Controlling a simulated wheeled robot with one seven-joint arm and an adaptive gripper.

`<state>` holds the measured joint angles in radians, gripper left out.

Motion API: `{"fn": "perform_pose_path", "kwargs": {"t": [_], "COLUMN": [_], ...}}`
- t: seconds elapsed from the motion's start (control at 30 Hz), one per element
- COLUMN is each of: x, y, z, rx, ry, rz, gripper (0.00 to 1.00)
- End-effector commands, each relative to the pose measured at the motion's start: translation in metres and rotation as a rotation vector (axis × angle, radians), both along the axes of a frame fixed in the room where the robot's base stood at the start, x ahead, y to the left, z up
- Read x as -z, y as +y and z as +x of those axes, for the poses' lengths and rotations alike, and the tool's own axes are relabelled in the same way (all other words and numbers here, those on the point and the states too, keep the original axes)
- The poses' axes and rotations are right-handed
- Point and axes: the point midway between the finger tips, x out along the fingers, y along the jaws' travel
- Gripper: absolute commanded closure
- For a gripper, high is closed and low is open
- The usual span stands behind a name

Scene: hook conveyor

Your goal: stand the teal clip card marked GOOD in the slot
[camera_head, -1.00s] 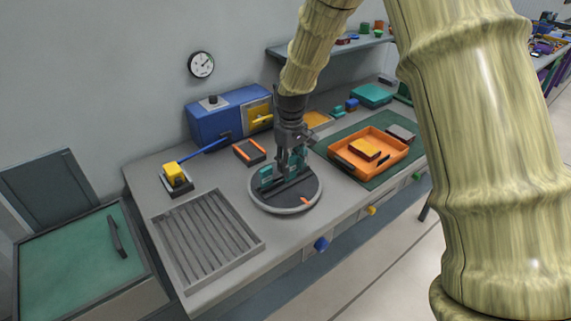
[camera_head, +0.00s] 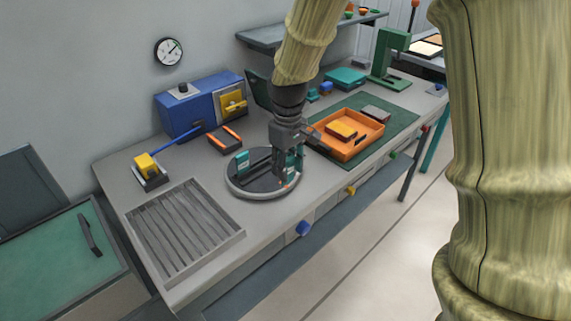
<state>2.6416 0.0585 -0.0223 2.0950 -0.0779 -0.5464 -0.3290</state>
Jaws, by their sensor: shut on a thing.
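A round grey turntable (camera_head: 236,190) with a dark top stands on the bench, with a dark slotted bar (camera_head: 259,161) across it. One teal clip card (camera_head: 242,162) stands upright at the left end of the bar. My gripper (camera_head: 281,180) points down over the right part of the turntable. It appears shut on a second teal piece (camera_head: 299,157), partly hidden behind the fingers. I cannot read the marking on either teal piece, nor tell whether the held one touches the bar. A small orange mark (camera_head: 284,187) lies beside the fingertips.
A grey slatted tray (camera_head: 185,230) lies front left.

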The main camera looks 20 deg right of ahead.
Motion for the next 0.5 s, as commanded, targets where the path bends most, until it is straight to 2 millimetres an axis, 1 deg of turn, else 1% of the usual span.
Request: {"fn": "perform_pose_path", "kwargs": {"t": [0.03,0.5], "x": [-0.005,-0.026], "y": [0.0,0.0], "z": [0.0,0.0], "rx": [0.0,0.0], "ry": [0.0,0.0], "rz": [0.0,0.0], "gripper": [0.74,0.74]}}
